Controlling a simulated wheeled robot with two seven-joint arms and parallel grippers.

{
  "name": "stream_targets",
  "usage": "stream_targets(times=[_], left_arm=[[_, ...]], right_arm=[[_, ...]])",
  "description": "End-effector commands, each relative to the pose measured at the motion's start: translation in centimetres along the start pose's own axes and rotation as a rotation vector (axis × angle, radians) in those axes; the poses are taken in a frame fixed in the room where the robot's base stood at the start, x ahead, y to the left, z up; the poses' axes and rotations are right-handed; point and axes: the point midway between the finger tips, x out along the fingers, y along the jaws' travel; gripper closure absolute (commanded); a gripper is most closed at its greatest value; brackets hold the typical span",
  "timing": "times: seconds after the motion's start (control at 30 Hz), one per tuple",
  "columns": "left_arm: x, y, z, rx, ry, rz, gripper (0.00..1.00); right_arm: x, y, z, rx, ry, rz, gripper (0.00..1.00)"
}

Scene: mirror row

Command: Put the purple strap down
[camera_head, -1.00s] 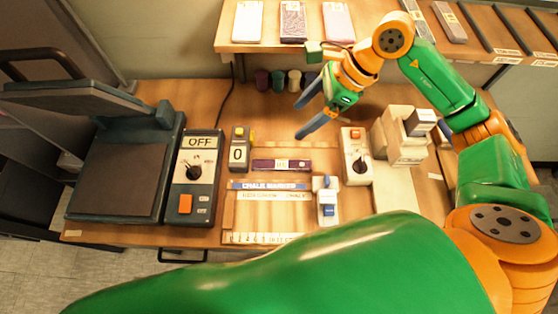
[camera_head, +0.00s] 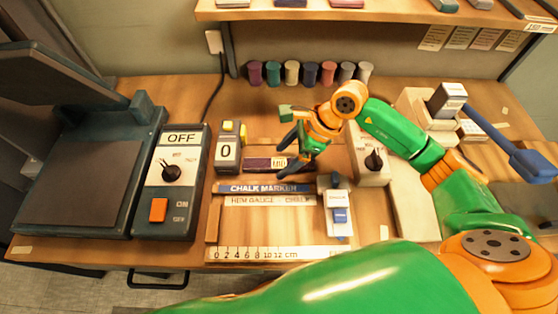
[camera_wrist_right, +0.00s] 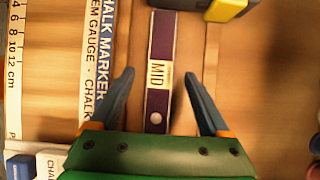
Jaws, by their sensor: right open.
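The purple strap (camera_head: 257,163), a flat dark bar with a MID label, lies in a slot of the wooden tray (camera_head: 213,221), behind the blue chalk marker strip (camera_head: 265,188). In the right wrist view the strap (camera_wrist_right: 160,42) runs lengthwise between the fingers. My right gripper (camera_head: 283,160) is over the strap's right part, hiding some of it in the head view. Its fingers (camera_wrist_right: 158,75) are open, one on each side of the strap and apart from it. My left gripper is not in view.
A press with a raised lid (camera_head: 80,180) and an OFF control box (camera_head: 170,185) stand left. A yellow-buttoned counter (camera_head: 228,148) is close to the strap's left end. A white dial box (camera_head: 370,160) is to the right. Several spools (camera_head: 292,73) line the back.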

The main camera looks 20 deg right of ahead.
Motion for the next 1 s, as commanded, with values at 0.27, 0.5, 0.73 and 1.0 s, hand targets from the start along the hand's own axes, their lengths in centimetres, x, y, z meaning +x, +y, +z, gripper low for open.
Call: stream_targets(times=[0.27,0.5,0.73,1.0], left_arm=[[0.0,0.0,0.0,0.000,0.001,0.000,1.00],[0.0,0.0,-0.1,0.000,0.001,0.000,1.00],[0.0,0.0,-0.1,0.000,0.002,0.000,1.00],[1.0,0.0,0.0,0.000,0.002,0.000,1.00]], right_arm=[[0.7,0.0,-0.1,-0.001,0.001,-0.001,0.23],[0.7,0.0,-0.1,-0.001,0.001,0.000,0.87],[0.7,0.0,0.0,-0.001,0.000,-0.001,1.00],[-0.9,-0.1,0.9,-0.006,-0.002,-0.005,1.00]])
